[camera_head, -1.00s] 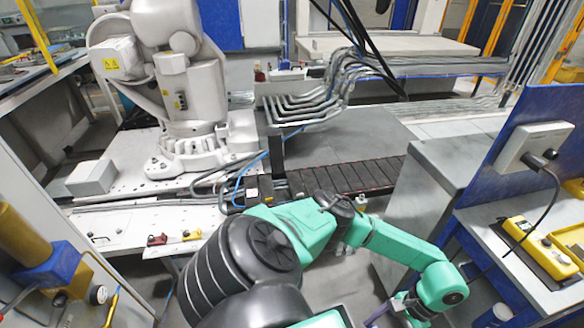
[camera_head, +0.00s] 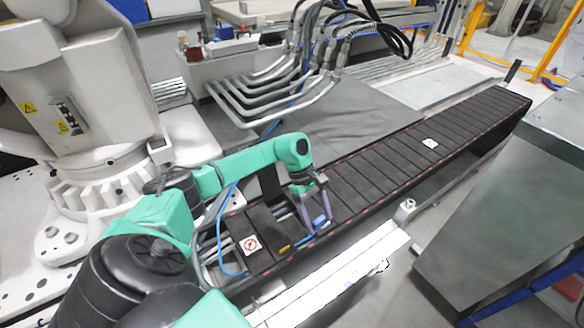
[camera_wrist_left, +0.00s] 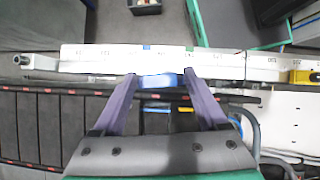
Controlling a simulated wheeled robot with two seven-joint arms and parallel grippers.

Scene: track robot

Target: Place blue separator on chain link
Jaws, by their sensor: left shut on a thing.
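My left gripper (camera_head: 316,230) reaches down over the near left part of the black chain (camera_head: 400,152), which runs diagonally to the far right. In the left wrist view its two purple fingers (camera_wrist_left: 160,80) are shut on a small blue separator (camera_wrist_left: 158,81), held across the fingertips. Below it in that view, the dark chain (camera_wrist_left: 40,122) shows crosswise links. Whether the separator touches a link cannot be told. My right gripper is in neither view.
A white rail (camera_head: 335,275) runs along the chain's near side. A grey metal cabinet (camera_head: 500,195) stands at right. A large white robot arm (camera_head: 85,95) stands at left. Bent metal pipes (camera_head: 265,95) lie behind the chain. A small yellow piece (camera_head: 284,248) lies near the gripper.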

